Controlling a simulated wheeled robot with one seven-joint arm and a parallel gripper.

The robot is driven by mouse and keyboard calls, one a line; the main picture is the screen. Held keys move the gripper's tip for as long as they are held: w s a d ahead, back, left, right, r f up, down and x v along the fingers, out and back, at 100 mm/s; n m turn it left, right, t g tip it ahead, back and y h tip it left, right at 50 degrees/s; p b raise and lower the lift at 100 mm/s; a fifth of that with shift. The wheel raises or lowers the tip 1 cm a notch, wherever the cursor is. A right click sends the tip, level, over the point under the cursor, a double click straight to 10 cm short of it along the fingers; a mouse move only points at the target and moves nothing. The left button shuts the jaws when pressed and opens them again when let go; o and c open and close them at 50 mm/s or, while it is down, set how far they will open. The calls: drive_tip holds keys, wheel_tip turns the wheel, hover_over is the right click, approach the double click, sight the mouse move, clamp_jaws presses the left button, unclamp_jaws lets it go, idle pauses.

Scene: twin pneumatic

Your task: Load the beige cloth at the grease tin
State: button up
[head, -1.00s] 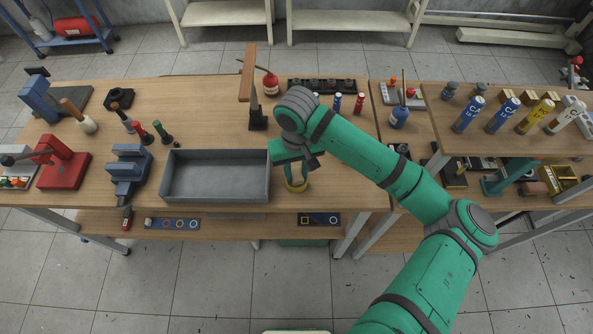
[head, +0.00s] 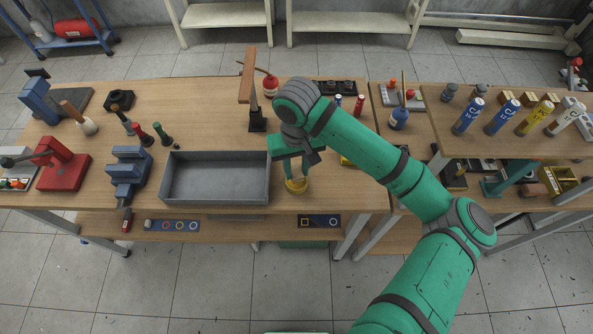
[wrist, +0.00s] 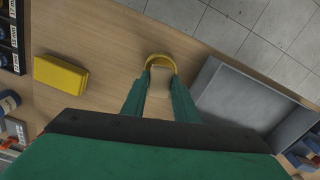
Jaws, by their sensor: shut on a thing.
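The grease tin (head: 296,186) is a round yellow tin on the table, right of the grey tray. It also shows in the wrist view (wrist: 160,59), just beyond my fingertips. My gripper (head: 296,172) points down at the tin. In the wrist view its green fingers (wrist: 160,92) are shut on the beige cloth (wrist: 160,82), a small pale piece between them. The cloth's far end overlaps the tin's opening in the picture. I cannot tell whether it touches the grease. The fingers hide part of the cloth.
The open grey tray (head: 215,198) stands left of the tin. A yellow block (wrist: 60,73) lies on the other side of it. A post with a wooden arm (head: 257,115) stands behind. The table's front edge is close in front of the tin.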

sight(297, 171)
drive_tip(key=shift+r, duration=2.05)
